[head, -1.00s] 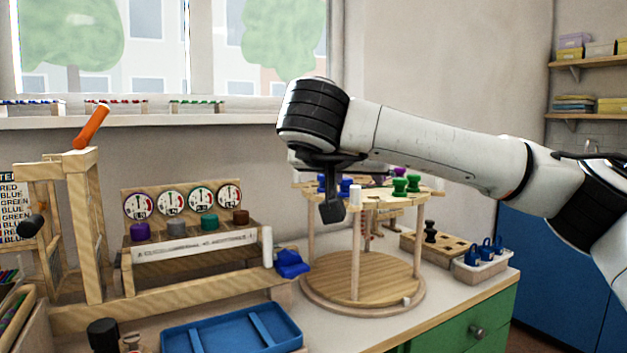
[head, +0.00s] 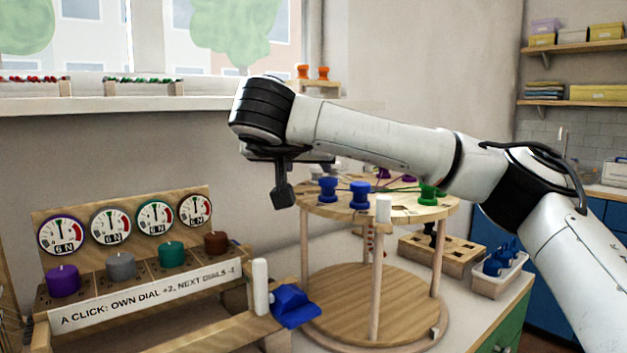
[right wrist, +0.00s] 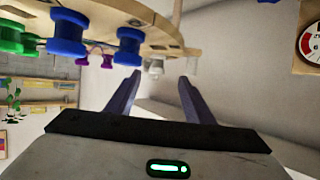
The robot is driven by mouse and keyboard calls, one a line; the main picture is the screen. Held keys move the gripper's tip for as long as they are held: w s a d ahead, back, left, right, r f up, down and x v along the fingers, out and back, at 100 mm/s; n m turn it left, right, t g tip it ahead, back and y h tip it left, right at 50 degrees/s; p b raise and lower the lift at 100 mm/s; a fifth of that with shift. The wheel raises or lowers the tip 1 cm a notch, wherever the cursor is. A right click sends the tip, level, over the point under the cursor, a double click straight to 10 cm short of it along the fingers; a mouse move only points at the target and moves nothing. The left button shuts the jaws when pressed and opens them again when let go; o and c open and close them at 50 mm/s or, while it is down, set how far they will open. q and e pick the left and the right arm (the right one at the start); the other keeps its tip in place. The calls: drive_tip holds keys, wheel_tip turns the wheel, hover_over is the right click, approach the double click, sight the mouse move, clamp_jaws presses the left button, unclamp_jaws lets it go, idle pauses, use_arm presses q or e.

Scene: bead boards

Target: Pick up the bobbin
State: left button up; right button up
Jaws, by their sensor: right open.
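Several bobbins stand on the upper disc (head: 405,206) of a round two-level wooden stand. Two are blue, a near blue bobbin (head: 360,195) and a left blue bobbin (head: 327,189); a green bobbin (head: 428,194) is further right. Which one the task means, I cannot tell. My right gripper (head: 283,190) is at the disc's left edge, fingers apart. My left gripper is out of view.
A dial rack (head: 140,290) with coloured knobs stands at left. A blue clamp-like piece (head: 294,307) sits by the stand. A wooden block with holes (head: 455,256) and a white tray (head: 500,283) are at right.

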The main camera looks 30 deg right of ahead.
sight(316, 168)
drive_tip(key=x, duration=0.6)
drive_tip(key=shift+w+d+r, duration=0.15)
drive_tip(key=shift+d, duration=0.35)
drive_tip(key=c, duration=1.1)
drive_tip(key=shift+r, duration=0.1)
drive_tip(key=shift+c, duration=0.2)
